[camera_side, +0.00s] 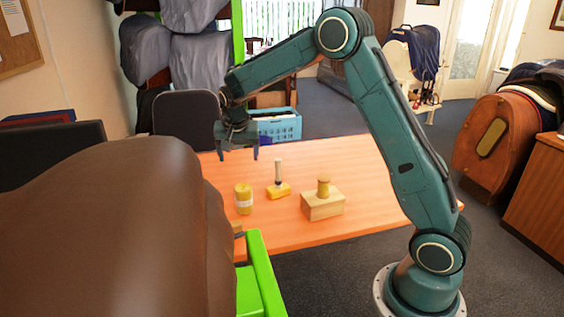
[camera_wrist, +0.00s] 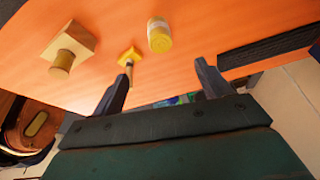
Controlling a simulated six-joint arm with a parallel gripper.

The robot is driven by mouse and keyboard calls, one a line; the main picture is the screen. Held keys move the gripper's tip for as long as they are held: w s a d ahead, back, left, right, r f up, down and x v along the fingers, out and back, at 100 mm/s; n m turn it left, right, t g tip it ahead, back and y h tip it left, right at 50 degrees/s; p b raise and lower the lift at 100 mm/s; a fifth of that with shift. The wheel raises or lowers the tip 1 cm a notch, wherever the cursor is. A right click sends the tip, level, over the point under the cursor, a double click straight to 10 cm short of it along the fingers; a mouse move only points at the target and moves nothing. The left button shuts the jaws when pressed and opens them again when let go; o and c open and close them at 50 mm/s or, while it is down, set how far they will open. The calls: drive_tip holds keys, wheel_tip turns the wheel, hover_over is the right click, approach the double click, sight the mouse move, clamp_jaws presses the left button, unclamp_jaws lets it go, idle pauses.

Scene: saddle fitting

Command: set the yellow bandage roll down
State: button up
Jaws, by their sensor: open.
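The yellow bandage roll (camera_side: 243,199) is a short cylinder with a pale label band. It stands upright on the orange-brown table (camera_side: 290,233), apart from the other things. It also shows in the wrist view (camera_wrist: 159,36), beyond and between my fingertips. My gripper (camera_side: 238,154) is open and empty. It hangs above the far left part of the table, higher than the roll and apart from it. Both fingers also show in the wrist view (camera_wrist: 164,72), with nothing between them.
A yellow block with an upright dark-and-white handle (camera_side: 279,188) stands just right of the roll. Farther right is a wooden block (camera_side: 322,206) with a yellowish knob on top. A large brown saddle-like form (camera_side: 110,235) fills the near left. The table's right part is clear.

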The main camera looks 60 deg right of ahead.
drive_tip(key=s+a+r+n+t+y, duration=0.1)
drive_tip(key=s+a+r+n, duration=0.25)
drive_tip(key=s+r, duration=0.35)
drive_tip(key=s+a+r+n+t+y, duration=0.1)
drive_tip(key=s+a+r+n, duration=0.1)
drive_tip(key=s+a+r, duration=0.55)
drive_tip(key=s+a+f+n, duration=0.1)
drive_tip(key=s+a+n, duration=0.1)
drive_tip(key=s, duration=0.8)
drive_tip(key=s+a+f+n+y, duration=0.1)
drive_tip(key=s+f+n, duration=0.1)
drive_tip(key=s, duration=0.8)
drive_tip(key=shift+a+n+t, duration=0.35)
drive_tip(key=shift+n+t, duration=0.05)
drive_tip(key=shift+n, duration=0.45)
